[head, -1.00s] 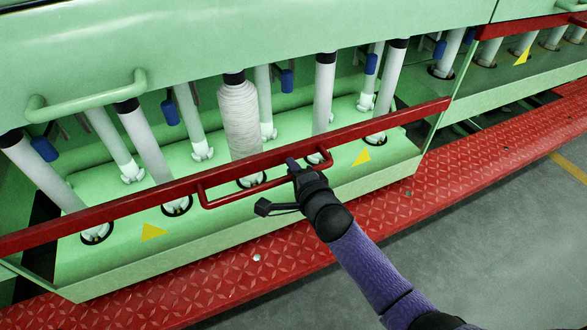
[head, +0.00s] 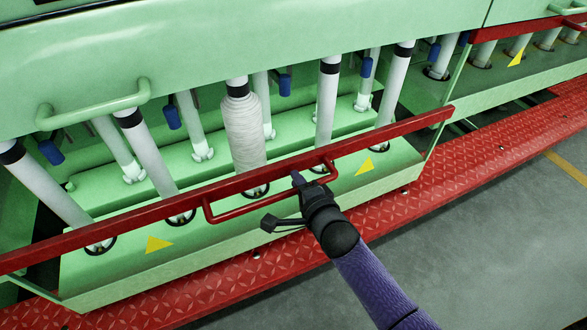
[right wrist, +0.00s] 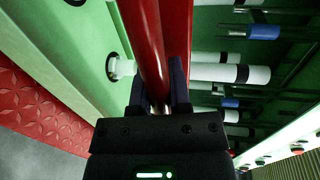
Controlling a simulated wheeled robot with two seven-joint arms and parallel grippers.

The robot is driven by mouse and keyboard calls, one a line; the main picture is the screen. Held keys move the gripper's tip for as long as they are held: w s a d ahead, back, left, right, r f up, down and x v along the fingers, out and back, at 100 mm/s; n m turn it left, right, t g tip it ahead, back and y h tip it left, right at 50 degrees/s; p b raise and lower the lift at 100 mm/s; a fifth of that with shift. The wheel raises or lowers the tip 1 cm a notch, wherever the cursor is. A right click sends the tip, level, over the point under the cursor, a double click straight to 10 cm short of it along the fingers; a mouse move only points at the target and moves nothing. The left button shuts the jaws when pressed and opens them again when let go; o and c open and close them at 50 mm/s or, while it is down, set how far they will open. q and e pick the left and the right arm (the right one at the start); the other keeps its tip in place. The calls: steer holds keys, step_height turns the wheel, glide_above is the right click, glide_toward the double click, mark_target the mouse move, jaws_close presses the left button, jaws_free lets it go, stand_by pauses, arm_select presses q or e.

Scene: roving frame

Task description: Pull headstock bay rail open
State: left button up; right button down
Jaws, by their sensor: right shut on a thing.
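The red bay rail (head: 120,231) runs slantwise across the front of a green bay drawer (head: 215,248). A red handle (head: 240,210) is fixed to the rail's front. My right gripper (head: 305,184) is shut on the handle near its right end. In the right wrist view, the gripper (right wrist: 163,95) has its two fingers on either side of the red handle bar (right wrist: 143,40), with the rail (right wrist: 176,30) right beside it. The drawer stands out from the green machine body (head: 250,50), with a gap behind it. My left gripper is in neither view.
Several white tubes stand in the bay, one wound with white yarn (head: 243,130). A green handle (head: 95,105) sits on the upper panel. A red tread-plate step (head: 470,150) runs below the drawer. Grey floor (head: 500,240) is clear at lower right.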

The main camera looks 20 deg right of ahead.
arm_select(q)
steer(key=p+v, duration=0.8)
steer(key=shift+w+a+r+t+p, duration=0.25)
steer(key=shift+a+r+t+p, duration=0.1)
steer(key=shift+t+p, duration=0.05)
arm_select(e)
steer(key=s, duration=2.1)
steer(key=shift+s+d, duration=0.25)
steer(key=shift+d, duration=0.15)
steer(key=shift+f, duration=0.1)
steer(key=c, duration=0.7)
jaws_free()
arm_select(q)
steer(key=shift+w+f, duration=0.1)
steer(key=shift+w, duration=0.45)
arm_select(e)
steer(key=shift+o, duration=0.6)
